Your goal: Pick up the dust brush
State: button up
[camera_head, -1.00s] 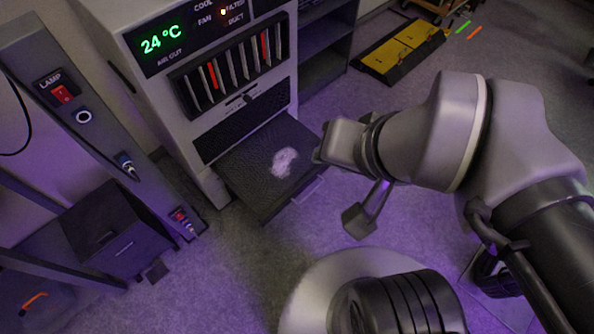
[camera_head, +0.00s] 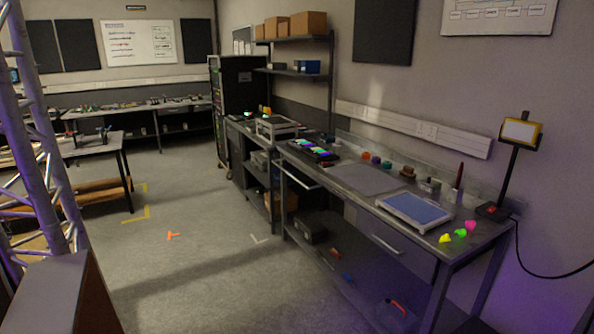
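I cannot pick out the dust brush with certainty. A small brown item (camera_head: 407,173) stands on the grey workbench (camera_head: 345,205) near its back edge, and it may be the brush, but it is too small to tell. A tall dark-red upright item (camera_head: 459,174) stands farther right on the same bench, and its kind is also unclear. My gripper is outside this view.
A blue-topped device (camera_head: 415,209) and several coloured pieces (camera_head: 460,233) lie on the bench's right part. Truss (camera_head: 45,150) rises at left. Open floor (camera_head: 190,270) lies between.

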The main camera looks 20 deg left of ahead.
aim_at(407, 172)
jog(key=u, duration=0.2)
jog(key=z, duration=1.75)
jog(key=u, duration=1.75)
jog(key=i+j+z, duration=0.2)
jog(key=i, duration=0.25)
jog(key=i+j+z, duration=0.15)
jog(key=i+j, duration=0.3)
jog(key=i+j+z, duration=0.2)
jog(key=i+j, duration=0.2)
jog(key=i+j+z, duration=0.2)
jog(key=i+j, duration=0.25)
jog(key=i+j+z, duration=0.15)
jog(key=i+j, duration=0.2)
jog(key=j, duration=0.2)
jog(key=i+j+z, duration=0.2)
jog(key=i+j, duration=0.15)
jog(key=j, duration=0.2)
jog(key=i+j+z, duration=0.2)
jog(key=j, duration=0.4)
jog(key=i+j+z, duration=0.15)
jog(key=i+j, duration=0.2)
jog(key=j, duration=0.3)
